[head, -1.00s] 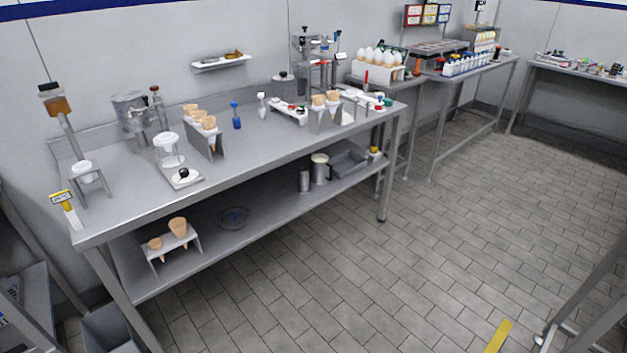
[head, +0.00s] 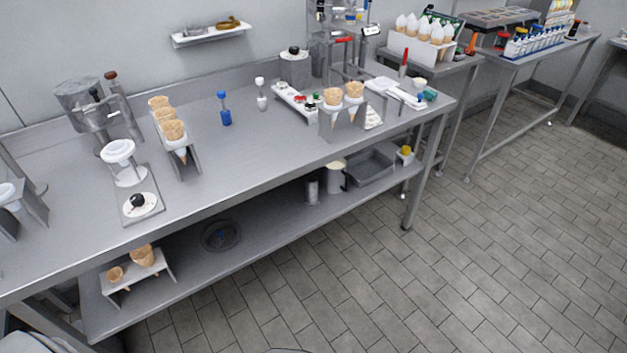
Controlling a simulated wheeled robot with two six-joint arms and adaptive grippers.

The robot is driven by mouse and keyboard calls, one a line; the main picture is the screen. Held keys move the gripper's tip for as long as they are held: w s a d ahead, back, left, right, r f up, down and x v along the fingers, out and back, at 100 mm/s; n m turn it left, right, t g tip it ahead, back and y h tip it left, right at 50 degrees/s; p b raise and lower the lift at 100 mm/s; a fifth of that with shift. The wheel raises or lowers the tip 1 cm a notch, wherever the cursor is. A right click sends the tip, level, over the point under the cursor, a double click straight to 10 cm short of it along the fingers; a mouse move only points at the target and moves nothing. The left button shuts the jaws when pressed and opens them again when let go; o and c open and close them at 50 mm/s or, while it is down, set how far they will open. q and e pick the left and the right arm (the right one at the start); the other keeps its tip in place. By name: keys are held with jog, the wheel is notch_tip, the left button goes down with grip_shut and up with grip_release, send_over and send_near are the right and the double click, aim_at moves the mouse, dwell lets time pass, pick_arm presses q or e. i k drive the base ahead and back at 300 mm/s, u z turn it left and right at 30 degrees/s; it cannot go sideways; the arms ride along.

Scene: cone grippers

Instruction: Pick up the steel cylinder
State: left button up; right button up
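A small steel cylinder (head: 312,188) stands upright on the lower shelf of the long steel table, towards its right end. A wider metal pot (head: 335,177) with a cream-coloured top stands close to its right, partly under the tabletop edge. The top of the small cylinder is close below the tabletop's front edge in the head view. Neither of my grippers shows in the head view.
The long table's lower shelf (head: 262,234) has free room left of the cylinder, then a dark round dish (head: 221,236). A grey tray (head: 369,167) lies right of the pot. Cone holders and tools stand on the tabletop (head: 235,159). The tiled floor (head: 470,270) in front is clear.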

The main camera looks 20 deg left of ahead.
aim_at(312, 199)
jog(key=u, duration=0.55)
jog(key=i, duration=0.75)
jog(key=u, duration=0.8)
